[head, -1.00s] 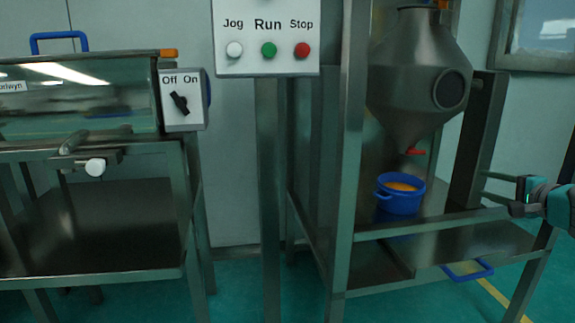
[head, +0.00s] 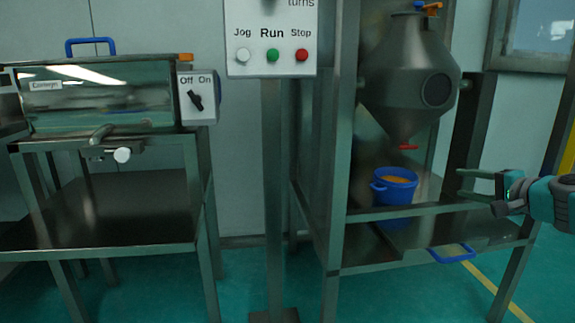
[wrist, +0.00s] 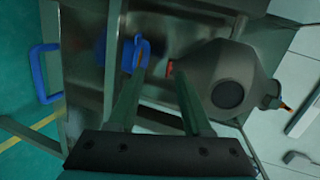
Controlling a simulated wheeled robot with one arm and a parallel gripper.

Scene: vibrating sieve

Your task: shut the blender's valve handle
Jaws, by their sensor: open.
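The blender is a grey double-cone vessel (head: 408,75) held in a metal frame at the right of the head view. Its red valve handle (head: 409,147) sticks out at the bottom tip, above a blue pot (head: 395,187) with orange contents. My gripper (head: 460,183) is at the right of the frame, apart from the handle and to its right, with its fingers open and empty. In the wrist view the vessel (wrist: 225,75) lies right of the fingers, and the red handle (wrist: 170,69) shows between and beyond the fingertips (wrist: 155,82). The blue pot's handle (wrist: 136,52) is near the left finger.
A control panel (head: 270,40) on a post stands left of the blender frame (head: 345,120). A sieve machine (head: 105,95) with an Off/On switch (head: 196,100) is at the left.

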